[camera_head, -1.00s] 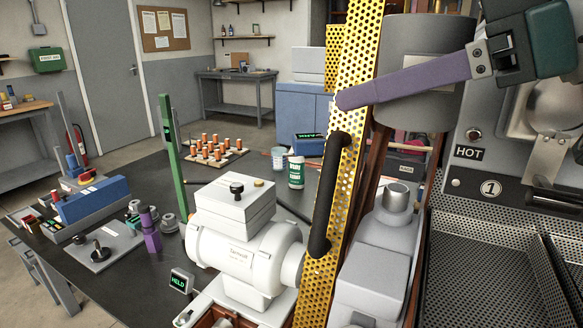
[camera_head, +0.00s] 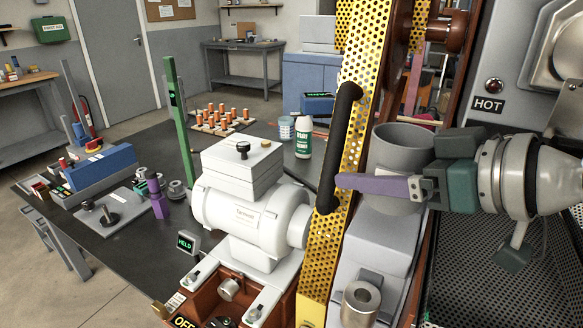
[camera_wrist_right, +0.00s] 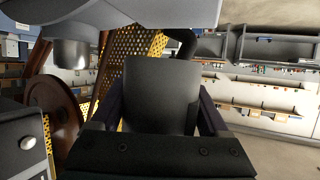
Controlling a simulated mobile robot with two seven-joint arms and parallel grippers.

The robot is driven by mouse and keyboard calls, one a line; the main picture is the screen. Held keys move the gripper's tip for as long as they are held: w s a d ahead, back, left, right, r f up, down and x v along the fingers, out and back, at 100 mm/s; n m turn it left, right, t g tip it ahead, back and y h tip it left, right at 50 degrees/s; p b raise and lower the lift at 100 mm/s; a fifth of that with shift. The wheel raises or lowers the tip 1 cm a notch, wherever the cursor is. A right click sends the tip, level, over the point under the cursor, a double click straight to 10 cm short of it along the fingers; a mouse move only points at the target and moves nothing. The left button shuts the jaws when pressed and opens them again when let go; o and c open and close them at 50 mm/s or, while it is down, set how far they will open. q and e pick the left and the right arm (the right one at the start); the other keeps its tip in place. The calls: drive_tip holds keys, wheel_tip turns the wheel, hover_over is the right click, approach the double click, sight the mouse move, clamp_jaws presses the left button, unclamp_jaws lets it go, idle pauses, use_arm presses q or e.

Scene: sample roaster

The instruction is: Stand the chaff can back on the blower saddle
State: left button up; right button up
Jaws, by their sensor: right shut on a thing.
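The chaff can (camera_head: 398,150) is a grey open-topped cylinder, upright in the head view. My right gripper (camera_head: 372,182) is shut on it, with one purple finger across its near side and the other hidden. In the right wrist view the can (camera_wrist_right: 160,92) sits between both fingers. The can stands over the back of the grey blower housing (camera_head: 372,245), covering the round metal outlet there. I take that place as the blower saddle; whether the can rests on it or hangs just above cannot be told. My left gripper is not in view.
A yellow perforated guard (camera_head: 322,245) with a black curved handle (camera_head: 335,150) stands close left of the can. A metal cylinder (camera_head: 360,302) is in front. The roaster front with a HOT label (camera_head: 488,104) and a mesh tray (camera_head: 470,270) are at right.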

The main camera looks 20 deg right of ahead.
sight(369, 213)
drive_tip(key=shift+f+b, duration=0.4)
drive_tip(key=shift+f, duration=1.4)
drive_tip(key=shift+f, duration=0.1)
drive_tip(key=o, duration=1.4)
drive_tip(key=shift+f, duration=0.1)
drive_tip(key=shift+r, duration=0.35)
drive_tip(key=v, duration=1)
drive_tip(key=shift+s+d, duration=0.15)
drive_tip(key=shift+s, duration=0.25)
drive_tip(key=shift+s+d+r, duration=0.15)
drive_tip(key=shift+s+r, duration=0.1)
drive_tip(key=shift+s, duration=0.2)
